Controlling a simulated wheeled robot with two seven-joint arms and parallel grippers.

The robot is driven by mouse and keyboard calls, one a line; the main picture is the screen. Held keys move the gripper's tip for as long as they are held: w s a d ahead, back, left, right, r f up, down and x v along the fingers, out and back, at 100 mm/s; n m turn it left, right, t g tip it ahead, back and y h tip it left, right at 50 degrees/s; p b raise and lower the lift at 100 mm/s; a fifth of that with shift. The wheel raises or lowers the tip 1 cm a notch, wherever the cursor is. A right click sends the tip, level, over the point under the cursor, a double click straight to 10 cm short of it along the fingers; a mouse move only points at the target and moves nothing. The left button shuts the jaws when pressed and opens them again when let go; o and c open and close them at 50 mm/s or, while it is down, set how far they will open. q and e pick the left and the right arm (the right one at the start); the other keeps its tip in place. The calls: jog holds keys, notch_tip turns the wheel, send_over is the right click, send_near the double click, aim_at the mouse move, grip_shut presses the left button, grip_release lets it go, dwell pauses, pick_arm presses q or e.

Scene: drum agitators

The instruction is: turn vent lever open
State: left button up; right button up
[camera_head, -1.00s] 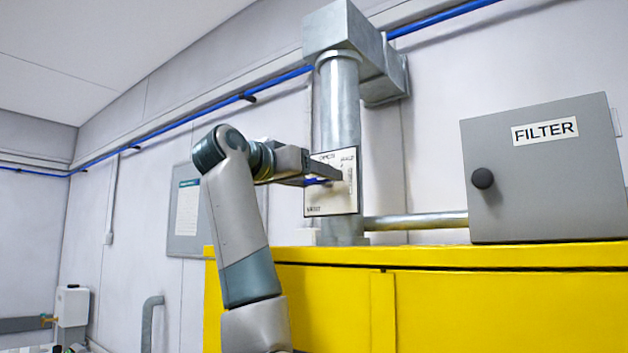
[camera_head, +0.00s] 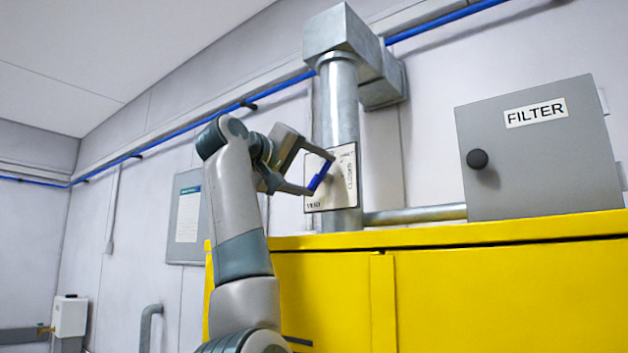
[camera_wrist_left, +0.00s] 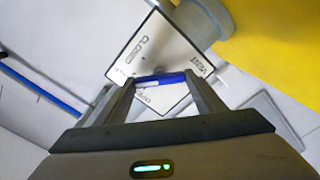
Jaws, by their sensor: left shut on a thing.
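The vent lever (camera_head: 320,175) has a blue handle and stands in front of a white label plate (camera_head: 346,188) on the metal duct. The handle slants, its upper end to the right. My left gripper (camera_head: 321,174) is shut on the handle, a finger at each end of it. In the left wrist view the blue handle (camera_wrist_left: 160,80) spans the gap between the two fingertips. The plate (camera_wrist_left: 165,52) there reads VENT and CLOSED, with OPEN partly covered near a finger. The lever's pivot is hard to make out. My right gripper is not in view.
A vertical metal duct (camera_head: 338,105) rises behind the plate. A grey FILTER box (camera_head: 545,165) with a black knob stands on the yellow cabinet (camera_head: 480,285) to the right. A horizontal pipe (camera_head: 415,215) joins them. A wall panel (camera_head: 186,220) hangs behind my arm.

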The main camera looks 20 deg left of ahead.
pick_arm(q)
jog(key=n+b, duration=0.1)
jog(key=n, duration=0.2)
jog(key=shift+n, duration=0.4)
jog(key=n+b, duration=0.1)
jog(key=n, duration=0.3)
jog(key=shift+f, duration=0.1)
jog(key=o, duration=1.1)
jog(key=shift+c, duration=0.2)
jog(key=shift+a, duration=0.15)
jog(key=shift+s, duration=0.1)
